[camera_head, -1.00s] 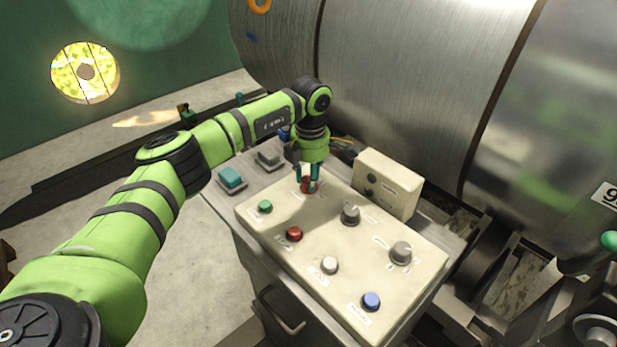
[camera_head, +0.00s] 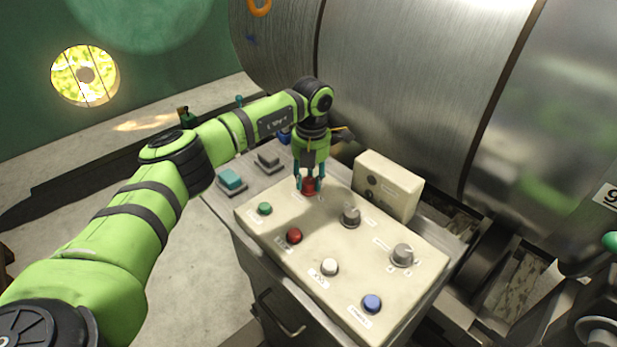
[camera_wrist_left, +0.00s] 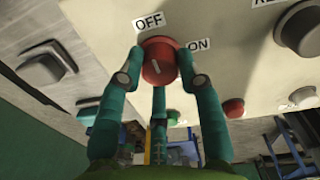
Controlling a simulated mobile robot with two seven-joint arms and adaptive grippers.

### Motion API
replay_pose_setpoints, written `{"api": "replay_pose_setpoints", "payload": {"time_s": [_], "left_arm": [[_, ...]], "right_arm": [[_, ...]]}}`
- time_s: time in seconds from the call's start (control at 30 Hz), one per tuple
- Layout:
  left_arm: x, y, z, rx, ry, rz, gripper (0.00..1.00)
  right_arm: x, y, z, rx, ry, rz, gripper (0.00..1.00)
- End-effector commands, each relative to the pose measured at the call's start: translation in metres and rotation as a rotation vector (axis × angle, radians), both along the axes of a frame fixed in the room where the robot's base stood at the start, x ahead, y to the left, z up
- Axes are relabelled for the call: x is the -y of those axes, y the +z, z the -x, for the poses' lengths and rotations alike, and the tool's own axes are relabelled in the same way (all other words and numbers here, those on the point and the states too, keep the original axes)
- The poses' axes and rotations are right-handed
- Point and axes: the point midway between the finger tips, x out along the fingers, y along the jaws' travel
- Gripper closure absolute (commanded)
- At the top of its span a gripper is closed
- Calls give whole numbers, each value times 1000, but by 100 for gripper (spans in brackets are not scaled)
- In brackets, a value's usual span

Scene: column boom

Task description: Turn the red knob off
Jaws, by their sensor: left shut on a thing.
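The red knob (camera_head: 309,187) sits at the far left corner of the cream control panel (camera_head: 285,262). My left gripper (camera_head: 310,182) comes down on it from above, its teal fingers shut around the knob's sides. In the left wrist view the red knob (camera_wrist_left: 160,62) lies between the fingers of my left gripper (camera_wrist_left: 160,80). The OFF label (camera_wrist_left: 149,22) is above the knob and the ON label (camera_wrist_left: 199,45) is to its right. The white mark on the knob points towards its lower right in that view. My right gripper is not in view.
The panel also has grey knobs (camera_head: 350,215), a red button (camera_head: 294,235), and green, white and blue buttons. A cream box (camera_head: 388,185) stands behind it, with a large metal drum (camera_head: 410,80) beyond. A teal switch (camera_head: 231,179) sits to the left.

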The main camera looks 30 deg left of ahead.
Motion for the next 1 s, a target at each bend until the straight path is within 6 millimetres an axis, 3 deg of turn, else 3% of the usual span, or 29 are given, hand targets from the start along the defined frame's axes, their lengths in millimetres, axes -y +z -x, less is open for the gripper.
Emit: {"api": "replay_pose_setpoints", "payload": {"time_s": [0.5, 0.53, 0.6, 1.0], "left_arm": [[2, 1, -2, 10, 21, 5, 97], [2, 1, -2, 10, 21, 5, 60], [2, 1, -2, 9, 21, 4, 41], [0, 6, -1, 6, 22, 1, 41]], "right_arm": [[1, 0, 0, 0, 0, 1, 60], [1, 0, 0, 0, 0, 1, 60], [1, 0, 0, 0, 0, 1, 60], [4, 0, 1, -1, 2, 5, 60]]}}
